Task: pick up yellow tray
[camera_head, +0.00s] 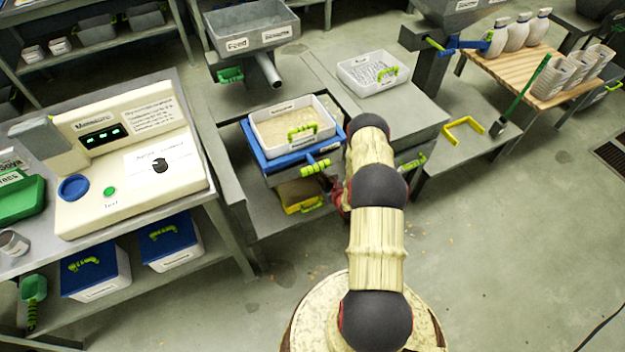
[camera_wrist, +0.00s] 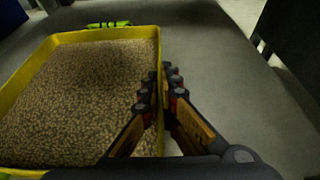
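The yellow tray (camera_wrist: 100,35) is filled with tan pellets and has a green handle at its far end in the wrist view. In the head view the yellow tray (camera_head: 291,208) sits low beneath the blue-framed press outlet, partly hidden. My gripper (camera_wrist: 161,82) is at the tray's right side wall. One finger is inside over the pellets and the other outside. The fingertips are nearly together with the thin wall between them, so it looks shut on the wall. In the head view my arm hides most of the gripper.
A white container (camera_head: 292,124) of meal rests in a blue tray (camera_head: 262,160) right above the yellow tray. Another white bin (camera_head: 350,72) stands behind. A measuring machine (camera_head: 120,150) is on the left table. The floor at right is mostly open.

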